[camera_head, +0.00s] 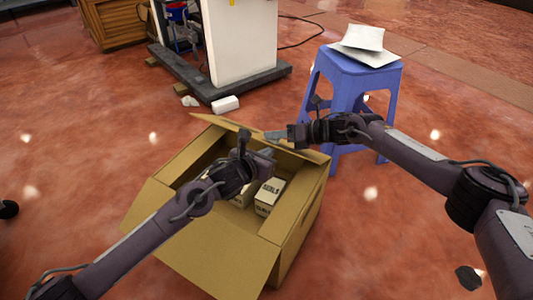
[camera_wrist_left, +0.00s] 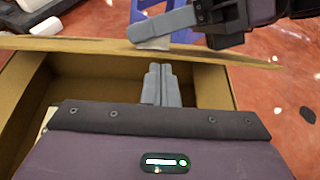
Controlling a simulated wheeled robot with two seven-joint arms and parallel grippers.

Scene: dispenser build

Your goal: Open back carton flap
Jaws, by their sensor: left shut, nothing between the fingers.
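The open brown carton (camera_head: 215,262) stands on the floor with its front and left flaps folded outward. Its back flap (camera_head: 222,122) runs along the far rim and shows nearly edge-on in the left wrist view (camera_wrist_left: 80,44); its exact angle is unclear. My left gripper (camera_head: 267,153) is over the carton opening, its fingers (camera_wrist_left: 161,84) together and empty, just on the near side of the back flap. My right gripper (camera_head: 272,135) comes from the right; its fingers (camera_wrist_left: 163,27) overlap the back flap's edge, and whether they grip it is unclear.
Small white labelled boxes (camera_head: 270,194) lie inside the carton. A blue stool (camera_head: 364,78) with papers stands behind right, close to my right gripper. A white panel on a dark base (camera_head: 240,88) stands behind. Open red floor lies at the left.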

